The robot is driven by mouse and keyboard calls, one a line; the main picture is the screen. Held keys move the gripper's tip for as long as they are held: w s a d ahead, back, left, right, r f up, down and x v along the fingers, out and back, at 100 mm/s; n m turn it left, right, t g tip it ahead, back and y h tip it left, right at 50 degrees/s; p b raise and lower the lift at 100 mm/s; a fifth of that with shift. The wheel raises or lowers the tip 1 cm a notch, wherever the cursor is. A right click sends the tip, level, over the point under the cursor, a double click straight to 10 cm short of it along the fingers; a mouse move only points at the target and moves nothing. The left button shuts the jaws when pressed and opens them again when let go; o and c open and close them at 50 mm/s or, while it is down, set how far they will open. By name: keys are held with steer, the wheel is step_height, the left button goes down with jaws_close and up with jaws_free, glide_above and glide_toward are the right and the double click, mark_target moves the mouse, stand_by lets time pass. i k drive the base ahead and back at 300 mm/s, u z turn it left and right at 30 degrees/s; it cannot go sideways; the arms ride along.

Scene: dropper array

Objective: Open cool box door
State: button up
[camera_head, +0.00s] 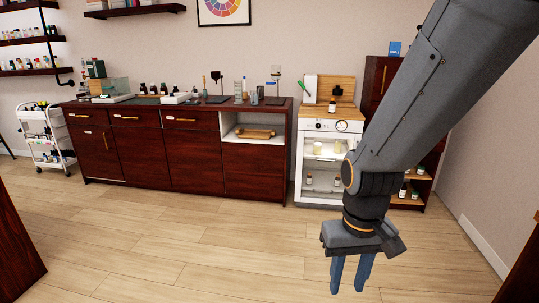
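The cool box (312,146) is a white cabinet with a glass front, standing against the back wall right of centre. Its glass door (322,176) appears shut, and bottles and jars show on shelves behind it. My arm covers the cabinet's right side, so I cannot see a handle there. My gripper (350,288) hangs low at the right, well in front of the cool box and pointing down. Its two blue fingers are apart with nothing between them.
A long dark red wood counter (205,165) with drawers stands left of the cool box, bottles and glassware on top. A white cart (45,135) is at far left. The wooden floor (190,245) in front is clear. Dark furniture edges show at both lower corners.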

mark_target(356, 137)
steer(key=i, duration=1.75)
steer(key=z, duration=0.65)
steer(key=i, duration=1.4)
steer(key=z, duration=0.4)
